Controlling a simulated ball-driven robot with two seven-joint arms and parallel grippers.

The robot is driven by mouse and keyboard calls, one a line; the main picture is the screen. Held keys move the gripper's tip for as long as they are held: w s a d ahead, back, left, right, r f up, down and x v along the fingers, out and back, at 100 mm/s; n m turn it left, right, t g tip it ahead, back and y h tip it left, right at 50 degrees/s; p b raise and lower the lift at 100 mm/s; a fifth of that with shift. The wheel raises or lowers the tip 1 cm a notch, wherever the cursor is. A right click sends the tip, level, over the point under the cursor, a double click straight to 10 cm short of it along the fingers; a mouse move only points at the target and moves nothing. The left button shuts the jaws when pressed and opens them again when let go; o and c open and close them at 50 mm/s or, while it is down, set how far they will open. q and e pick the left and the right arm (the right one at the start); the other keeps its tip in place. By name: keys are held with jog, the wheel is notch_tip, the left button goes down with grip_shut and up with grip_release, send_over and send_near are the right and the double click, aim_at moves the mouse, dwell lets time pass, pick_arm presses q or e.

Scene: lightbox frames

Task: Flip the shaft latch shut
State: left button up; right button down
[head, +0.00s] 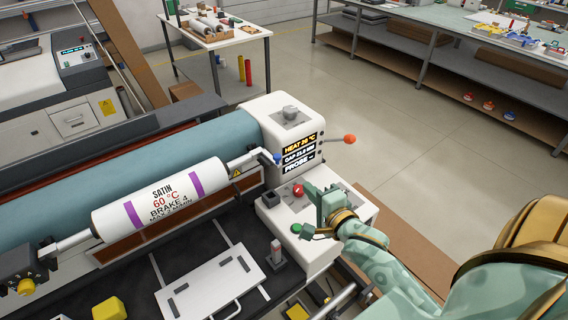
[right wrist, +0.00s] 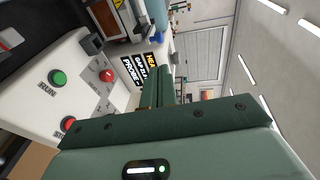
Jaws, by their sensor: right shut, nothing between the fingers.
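The roll marked SATIN (head: 160,198) lies on a metal shaft whose right end (head: 250,157) reaches the white machine head. A small blue part (head: 277,159), which looks like the shaft latch, is at that end; I cannot tell whether it is open or shut. A blue bit also shows at the top of the right wrist view (right wrist: 173,5). My right gripper (head: 314,194) is shut and empty, over the white control panel, right of and nearer than the blue part. Its closed fingers (right wrist: 166,78) show in the right wrist view. My left gripper is not in view.
The white control panel (head: 279,212) carries a red button (head: 298,190) and a green button (head: 296,228) close to my right gripper. An orange-knobbed lever (head: 349,139) sticks out right of the display (head: 300,155). A white plate (head: 211,287) lies in front of the roll.

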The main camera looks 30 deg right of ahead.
jog(key=shift+w, duration=0.15)
send_near(272, 160)
jog(key=w, duration=0.1)
jog(key=w+r, duration=0.1)
jog(key=w+d, duration=0.1)
jog(key=shift+w+d+r, duration=0.1)
jog(key=shift+w+r, duration=0.05)
jog(key=shift+w, duration=0.2)
jog(key=w, duration=0.6)
jog(key=shift+a+b, duration=0.25)
jog(key=shift+b, duration=0.05)
jog(key=shift+r, duration=0.1)
